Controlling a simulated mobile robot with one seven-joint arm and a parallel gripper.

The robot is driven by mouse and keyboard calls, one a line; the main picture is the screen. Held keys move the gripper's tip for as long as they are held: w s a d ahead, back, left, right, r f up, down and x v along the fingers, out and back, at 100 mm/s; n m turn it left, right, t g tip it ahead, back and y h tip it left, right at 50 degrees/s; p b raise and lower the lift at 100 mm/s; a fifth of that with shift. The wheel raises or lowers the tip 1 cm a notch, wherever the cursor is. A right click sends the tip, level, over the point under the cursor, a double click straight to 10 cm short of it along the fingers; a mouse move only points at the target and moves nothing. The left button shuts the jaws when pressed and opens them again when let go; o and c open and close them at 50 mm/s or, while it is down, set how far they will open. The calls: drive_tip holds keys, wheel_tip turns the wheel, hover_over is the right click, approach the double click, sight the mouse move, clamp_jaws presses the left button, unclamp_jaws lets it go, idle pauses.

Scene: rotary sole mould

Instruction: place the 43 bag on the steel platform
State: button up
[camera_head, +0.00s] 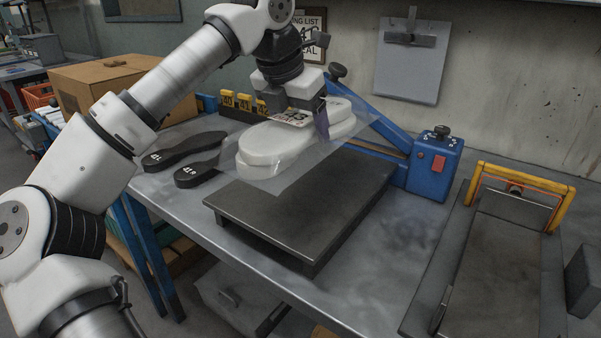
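A clear bag with thick white soles inside (275,145) hangs in the air over the far left part of the dark steel platform (312,225). It is slightly tilted, and its near lower corner overhangs the platform's left side. Its printed label is partly hidden by my gripper, and I cannot read its number. My gripper (307,112) comes down from above and is shut on the bag's upper part near the label. The platform's visible top is bare.
Two black soles (185,150) lie on the bench (385,285) left of the platform. Yellow number tags (245,103) stand behind. A blue box with a red switch (434,165) stands right of the platform. A yellow-framed machine (515,190) is farther right. A cardboard box (115,80) is at back left.

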sight(285, 123)
wheel_tip(285, 123, down, 9)
drive_tip(key=shift+f+b, duration=0.1)
drive_tip(key=shift+b, duration=0.3)
drive_tip(key=o, duration=1.3)
drive_tip(key=p+v, duration=0.1)
drive_tip(key=v, duration=1.1)
drive_tip(key=shift+d, duration=0.1)
